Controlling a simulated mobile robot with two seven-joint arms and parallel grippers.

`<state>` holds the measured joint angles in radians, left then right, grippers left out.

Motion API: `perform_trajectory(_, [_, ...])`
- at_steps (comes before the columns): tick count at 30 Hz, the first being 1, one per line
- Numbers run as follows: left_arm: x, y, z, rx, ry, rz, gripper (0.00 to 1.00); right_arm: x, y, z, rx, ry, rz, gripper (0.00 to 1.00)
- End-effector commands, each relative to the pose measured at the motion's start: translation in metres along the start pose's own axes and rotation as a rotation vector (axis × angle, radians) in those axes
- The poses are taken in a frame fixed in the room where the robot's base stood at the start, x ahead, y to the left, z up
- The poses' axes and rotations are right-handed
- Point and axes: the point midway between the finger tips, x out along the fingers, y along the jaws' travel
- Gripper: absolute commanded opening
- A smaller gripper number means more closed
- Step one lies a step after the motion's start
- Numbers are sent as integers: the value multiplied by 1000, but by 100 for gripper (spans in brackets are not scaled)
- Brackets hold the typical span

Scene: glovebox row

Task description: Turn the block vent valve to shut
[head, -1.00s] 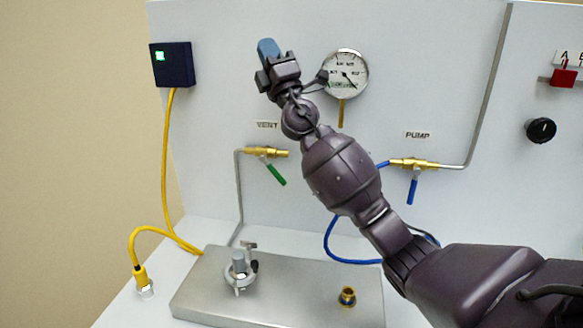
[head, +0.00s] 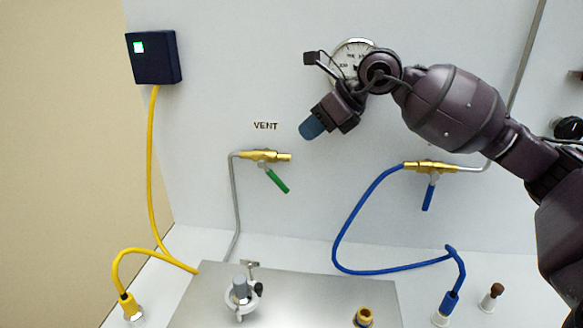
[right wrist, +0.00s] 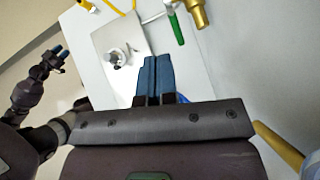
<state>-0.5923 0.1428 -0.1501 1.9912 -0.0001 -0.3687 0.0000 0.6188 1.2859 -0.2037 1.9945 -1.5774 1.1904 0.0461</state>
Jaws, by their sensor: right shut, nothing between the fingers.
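The vent valve (head: 265,156) is a brass body on the grey back panel under the VENT label (head: 265,125). Its green handle (head: 277,181) slants down and right. My right gripper (head: 312,127) has blue fingertips pointing down-left, above and right of this valve and apart from it. In the right wrist view its fingers (right wrist: 158,80) are together and empty, with the green handle (right wrist: 177,28) and brass body (right wrist: 197,12) beyond them. My left gripper (right wrist: 60,51) shows at the left of the right wrist view, too small to judge its jaws.
A brass valve with a blue handle (head: 428,196) is to the right. A blue hose (head: 345,230) and yellow hose (head: 151,180) hang nearby. The metal block (head: 300,290) below carries a grey clamp-like fitting (head: 240,290). My arm partly hides the gauge (head: 350,47).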

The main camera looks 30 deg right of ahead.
Motion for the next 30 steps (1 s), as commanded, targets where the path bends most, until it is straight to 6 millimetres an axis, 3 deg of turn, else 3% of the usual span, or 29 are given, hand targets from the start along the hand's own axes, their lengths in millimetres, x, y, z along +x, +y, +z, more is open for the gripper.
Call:
perform_trajectory(4, [0, 0, 0, 0, 0, 0, 43, -10, -4, -26, -28, 148, -48, 0])
perform_trajectory(11, [-3, 0, 5, -2, -10, -2, 43, -6, -6, -36, -36, 199, -63, 0])
perform_trajectory(30, [-2, 0, 5, -1, -10, -1, 43, 96, -12, -51, -35, 192, -60, 0])
